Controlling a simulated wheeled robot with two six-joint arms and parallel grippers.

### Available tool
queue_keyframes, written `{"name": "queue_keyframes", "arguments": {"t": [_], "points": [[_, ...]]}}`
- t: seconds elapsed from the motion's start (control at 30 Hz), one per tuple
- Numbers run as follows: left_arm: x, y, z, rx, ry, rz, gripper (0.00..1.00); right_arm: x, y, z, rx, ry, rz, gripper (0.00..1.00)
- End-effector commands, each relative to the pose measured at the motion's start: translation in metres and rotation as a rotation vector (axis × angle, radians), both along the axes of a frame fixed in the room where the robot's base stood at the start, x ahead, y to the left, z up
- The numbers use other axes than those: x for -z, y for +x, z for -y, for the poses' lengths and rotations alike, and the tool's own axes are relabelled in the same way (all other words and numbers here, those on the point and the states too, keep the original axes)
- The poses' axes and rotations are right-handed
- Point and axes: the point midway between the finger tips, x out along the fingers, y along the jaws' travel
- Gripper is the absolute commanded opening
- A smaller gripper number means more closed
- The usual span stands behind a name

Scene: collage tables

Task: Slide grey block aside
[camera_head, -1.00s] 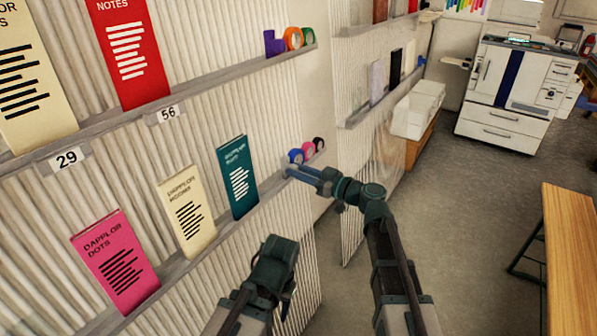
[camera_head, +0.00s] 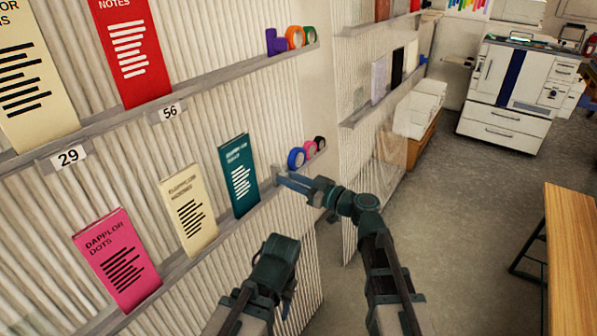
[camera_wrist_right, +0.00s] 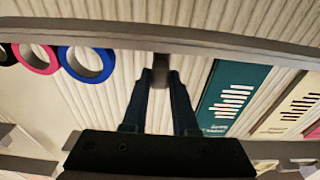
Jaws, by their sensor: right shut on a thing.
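The grey block (camera_wrist_right: 161,70) is small and sits between the fingertips of my right gripper (camera_wrist_right: 160,78) in the right wrist view, at the lip of the shelf. My right gripper (camera_head: 281,180) is shut on it. In the head view the tip is at the lower shelf, between the teal booklet (camera_head: 238,175) and the blue tape roll (camera_head: 296,158); the block (camera_head: 276,171) shows there only as a small grey patch. My left gripper (camera_head: 277,262) is low in the middle, away from the shelf; its fingers are not clear.
The lower shelf (camera_head: 175,268) also holds a cream booklet (camera_head: 188,210), a pink booklet (camera_head: 117,260) and a pink tape roll (camera_head: 310,150). The upper shelf (camera_head: 215,87) runs above. A wooden table (camera_head: 572,255) stands at the right, with open floor between.

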Motion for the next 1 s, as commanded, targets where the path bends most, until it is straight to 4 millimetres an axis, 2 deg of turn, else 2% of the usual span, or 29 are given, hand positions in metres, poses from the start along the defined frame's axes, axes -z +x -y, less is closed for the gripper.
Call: {"name": "queue_keyframes", "arguments": {"t": [0.03, 0.2, 0.53, 0.57, 0.7, 0.73, 1.0], "points": [[0.000, 0.000, 0.000, 0.000, 0.000, 0.000, 0.50, 0.000, -0.016, -0.008, -0.004, -0.001, 0.000, 0.00], [0.000, 0.000, 0.000, 0.000, 0.000, 0.000, 0.50, 0.000, -0.033, -0.020, -0.003, -0.001, 0.000, 0.00], [0.000, 0.000, 0.000, 0.000, 0.000, 0.000, 0.50, 0.000, -0.033, -0.021, -0.001, -0.001, 0.000, 0.00], [0.000, 0.000, 0.000, 0.000, 0.000, 0.000, 0.50, 0.000, -0.033, -0.021, -0.001, -0.001, 0.000, 0.29], [0.000, 0.000, 0.000, 0.000, 0.000, 0.000, 0.50, 0.000, -0.032, -0.021, -0.001, -0.001, 0.000, 0.54], [0.000, 0.000, 0.000, 0.000, 0.000, 0.000, 0.50, 0.000, -0.032, -0.021, -0.001, -0.001, 0.000, 0.57], [0.000, 0.000, 0.000, 0.000, 0.000, 0.000, 0.50, 0.000, -0.032, -0.021, -0.001, 0.000, 0.000, 0.57]]}}
